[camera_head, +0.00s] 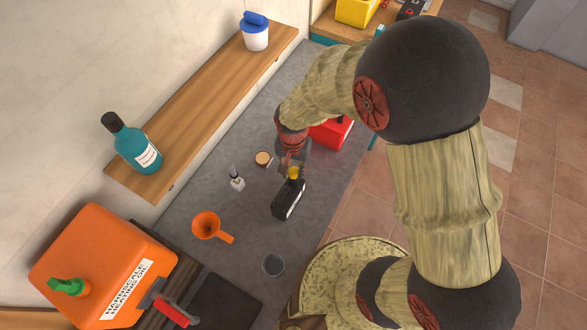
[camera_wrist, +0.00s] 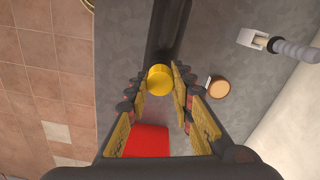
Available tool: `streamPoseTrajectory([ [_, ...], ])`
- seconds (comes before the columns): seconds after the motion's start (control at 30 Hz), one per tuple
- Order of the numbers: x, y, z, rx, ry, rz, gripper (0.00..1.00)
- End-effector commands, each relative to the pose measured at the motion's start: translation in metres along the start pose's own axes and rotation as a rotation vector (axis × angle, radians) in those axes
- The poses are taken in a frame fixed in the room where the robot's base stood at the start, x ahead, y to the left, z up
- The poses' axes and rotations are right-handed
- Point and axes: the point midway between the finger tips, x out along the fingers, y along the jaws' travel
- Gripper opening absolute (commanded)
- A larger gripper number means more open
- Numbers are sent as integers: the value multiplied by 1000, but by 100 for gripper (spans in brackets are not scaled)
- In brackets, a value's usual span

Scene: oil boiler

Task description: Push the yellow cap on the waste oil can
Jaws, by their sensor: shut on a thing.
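The black waste oil can (camera_head: 288,203) stands on the grey counter, with a white label on its side. In the wrist view it is a dark shape (camera_wrist: 170,28) running up from between the fingers. The yellow cap (camera_head: 293,173) is at the top of the can, and it also shows in the wrist view (camera_wrist: 160,81). My gripper (camera_head: 291,163) is at the cap from the far side. In the wrist view my gripper's fingertips (camera_wrist: 158,78) close in on both sides of the cap. Whether the cap sits fully down cannot be told.
A red container (camera_head: 332,132) stands behind my gripper. The grey counter (camera_head: 250,215) between is bare.

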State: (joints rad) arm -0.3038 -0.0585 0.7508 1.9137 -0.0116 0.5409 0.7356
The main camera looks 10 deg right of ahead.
Motion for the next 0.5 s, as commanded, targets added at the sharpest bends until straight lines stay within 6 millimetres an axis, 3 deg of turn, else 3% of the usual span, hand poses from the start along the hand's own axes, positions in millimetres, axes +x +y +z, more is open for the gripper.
streamPoseTrajectory([
  [0.27, 0, 0, 0, 0, 0, 0, 13],
  [0.3, 0, 0, 0, 0, 0, 0, 24],
  [0.5, 0, 0, 0, 0, 0, 0, 36],
])
